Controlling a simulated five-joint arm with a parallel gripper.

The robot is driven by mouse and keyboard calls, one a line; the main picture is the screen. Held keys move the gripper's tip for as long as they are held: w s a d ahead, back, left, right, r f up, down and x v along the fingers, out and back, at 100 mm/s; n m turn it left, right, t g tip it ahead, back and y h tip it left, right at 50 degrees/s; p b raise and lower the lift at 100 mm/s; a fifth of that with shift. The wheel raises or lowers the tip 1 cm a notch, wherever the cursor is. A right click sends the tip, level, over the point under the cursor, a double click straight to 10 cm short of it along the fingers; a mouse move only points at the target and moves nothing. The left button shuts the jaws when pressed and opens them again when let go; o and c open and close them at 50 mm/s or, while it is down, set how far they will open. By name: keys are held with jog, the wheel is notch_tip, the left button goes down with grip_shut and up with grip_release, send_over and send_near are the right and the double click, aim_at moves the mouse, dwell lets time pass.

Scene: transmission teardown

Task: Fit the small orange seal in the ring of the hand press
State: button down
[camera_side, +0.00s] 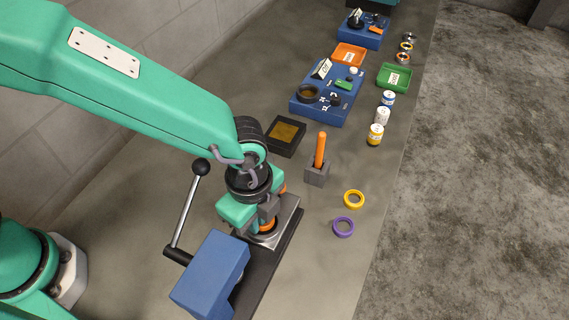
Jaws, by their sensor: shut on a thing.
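The hand press has a blue body (212,275), a lever with a black ball knob (201,166) and a metal plate (285,222) on a dark base. My gripper (265,215) points down over this plate, with its fingers shut. The small orange seal (267,225) shows at the fingertips, directly at the press's ring (263,237). The fingers and the wrist hide part of the seal and the ring. I cannot tell whether the seal sits inside the ring or just above it.
A yellow ring (354,199) and a purple ring (343,227) lie to the right. A grey block (317,175) holds an upright orange rod (320,149). A black tray (286,136), blue trays (326,111) and several cans (376,134) stand farther back.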

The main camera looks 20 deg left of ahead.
dwell(0.3)
jog(key=c, duration=1.1)
grip_release()
jog(key=shift+r, duration=3.45)
jog(key=shift+r, duration=0.1)
